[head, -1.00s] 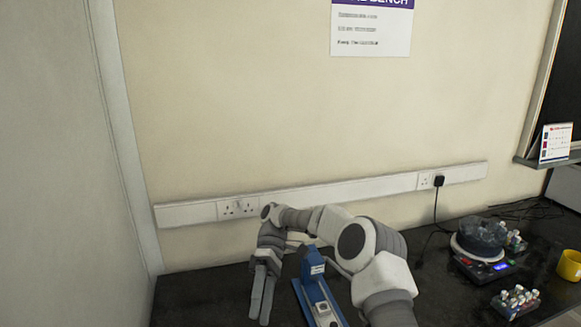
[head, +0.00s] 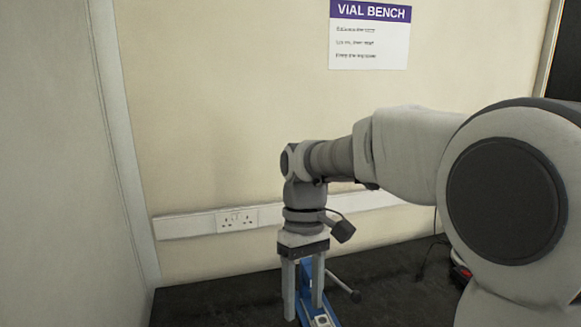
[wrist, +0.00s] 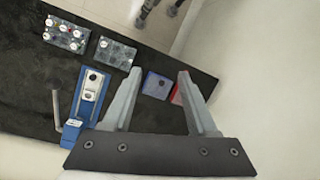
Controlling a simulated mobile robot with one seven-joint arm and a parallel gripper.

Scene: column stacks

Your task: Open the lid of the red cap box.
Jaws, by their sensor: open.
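The red box (wrist: 176,98) shows in the wrist view as a small red patch, mostly hidden behind my gripper's right finger. Whether its lid is open or shut cannot be told. My gripper (wrist: 159,73) is open and empty above the bench. In the head view my gripper (head: 304,312) points down, in front of a blue lever device (head: 322,318).
The blue lever device (wrist: 92,92) stands on the dark bench (wrist: 25,95) left of my gripper in the wrist view. The wall with a socket strip (head: 236,220) is behind.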

